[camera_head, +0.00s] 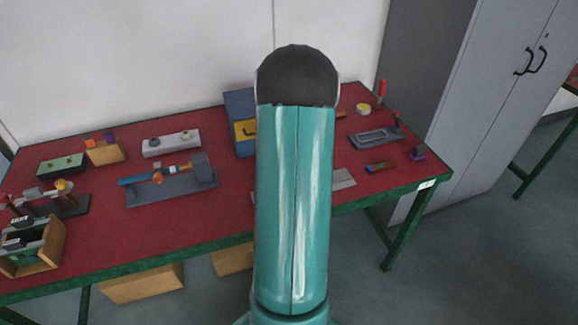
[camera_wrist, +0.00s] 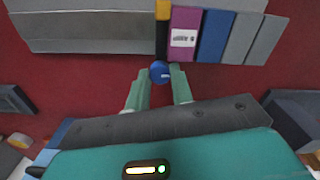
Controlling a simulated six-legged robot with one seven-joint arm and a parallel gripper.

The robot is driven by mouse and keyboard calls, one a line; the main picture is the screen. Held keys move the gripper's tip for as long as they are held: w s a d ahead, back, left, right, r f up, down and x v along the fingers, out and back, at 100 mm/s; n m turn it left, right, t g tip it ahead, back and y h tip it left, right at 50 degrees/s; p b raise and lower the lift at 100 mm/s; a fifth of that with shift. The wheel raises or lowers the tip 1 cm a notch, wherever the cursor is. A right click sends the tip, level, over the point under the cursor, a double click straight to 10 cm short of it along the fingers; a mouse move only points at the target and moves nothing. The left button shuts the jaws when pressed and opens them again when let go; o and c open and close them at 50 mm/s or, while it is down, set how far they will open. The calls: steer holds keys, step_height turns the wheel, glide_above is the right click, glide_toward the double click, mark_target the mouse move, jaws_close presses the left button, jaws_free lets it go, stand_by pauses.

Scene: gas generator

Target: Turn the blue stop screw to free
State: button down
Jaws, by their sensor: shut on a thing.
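The blue stop screw (camera_wrist: 160,71) shows as a round blue head with a small pale mark in the wrist view. It sits just below a row of coloured blocks. My gripper (camera_wrist: 161,82) has its two pale green fingers on either side of the screw head and is shut on it. The screw's shaft and its turning position cannot be made out. In the head view my arm covers the gripper and the screw.
In the wrist view, a grey body (camera_wrist: 85,30) lies at top left, beside a magenta block (camera_wrist: 183,22) and a blue block (camera_wrist: 213,35). In the head view, a blue box (camera_head: 238,104) stands left of my arm on the red table (camera_head: 110,235). A grey tray (camera_head: 375,138) lies to the right.

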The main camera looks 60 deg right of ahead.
stand_by(0.3)
steer(key=c, duration=1.2)
jaws_free()
steer(key=shift+r, duration=0.1)
step_height(320, 180, up, 14)
steer(key=shift+f, duration=0.2)
